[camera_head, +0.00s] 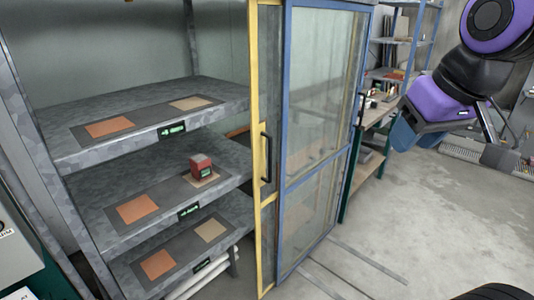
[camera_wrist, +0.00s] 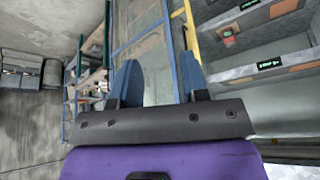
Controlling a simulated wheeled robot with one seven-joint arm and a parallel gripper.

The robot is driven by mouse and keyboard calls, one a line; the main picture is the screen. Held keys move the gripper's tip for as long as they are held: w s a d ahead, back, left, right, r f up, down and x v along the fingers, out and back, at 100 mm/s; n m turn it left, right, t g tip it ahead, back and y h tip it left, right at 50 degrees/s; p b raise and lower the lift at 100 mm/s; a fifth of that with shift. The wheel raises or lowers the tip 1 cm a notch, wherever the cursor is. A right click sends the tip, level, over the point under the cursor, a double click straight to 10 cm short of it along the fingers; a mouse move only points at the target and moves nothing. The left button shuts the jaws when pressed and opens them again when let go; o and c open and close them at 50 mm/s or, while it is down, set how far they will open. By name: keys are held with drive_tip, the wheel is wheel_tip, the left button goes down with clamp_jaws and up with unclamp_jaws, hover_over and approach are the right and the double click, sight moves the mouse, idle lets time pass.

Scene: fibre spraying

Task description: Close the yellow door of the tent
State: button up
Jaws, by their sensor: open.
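The yellow door (camera_head: 259,150) of the tent is a tall yellow-framed panel with a black upright handle (camera_head: 265,158). It stands at the right of the shelf opening, largely overlapped by the blue-framed glass door (camera_head: 318,110). The opening left of it is uncovered, so the shelves show. In the wrist view a part of the yellow frame (camera_wrist: 190,28) shows beyond the fingers. My gripper (camera_head: 418,132) is at the upper right, well apart from the doors. In the wrist view its two blue fingers (camera_wrist: 159,80) are spread with nothing between them.
Grey shelves (camera_head: 150,128) stand inside the tent, with orange and tan squares on them. A red block (camera_head: 201,168) sits on the middle shelf. A workbench (camera_head: 372,140) stands behind the blue door. The concrete floor (camera_head: 430,225) at the right is clear, with rails (camera_head: 345,270) near the doors.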

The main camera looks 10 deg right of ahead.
sight(271, 154)
drive_tip(key=w+f+n+t, duration=0.1)
drive_tip(key=w+f+t, duration=0.25)
drive_tip(key=w, duration=1.15)
drive_tip(key=w+f+n+t, duration=0.1)
drive_tip(key=w+f+t, duration=0.3)
drive_tip(key=w, duration=1.1)
drive_tip(key=w+a+f+n+t+y, duration=0.1)
drive_tip(key=w+a+f+y, duration=0.15)
drive_tip(key=f, duration=0.45)
drive_tip(key=w+a+f+t+y, duration=0.2)
drive_tip(key=w+f, duration=0.2)
drive_tip(key=f, duration=0.4)
drive_tip(key=w+a+f+n+t+y, duration=0.1)
drive_tip(key=w+a+f+y, duration=0.15)
drive_tip(key=f, duration=0.45)
drive_tip(key=x, duration=0.7)
drive_tip(key=d+x, duration=0.1)
drive_tip(key=x, duration=0.3)
drive_tip(key=shift+w, duration=0.4)
clamp_jaws()
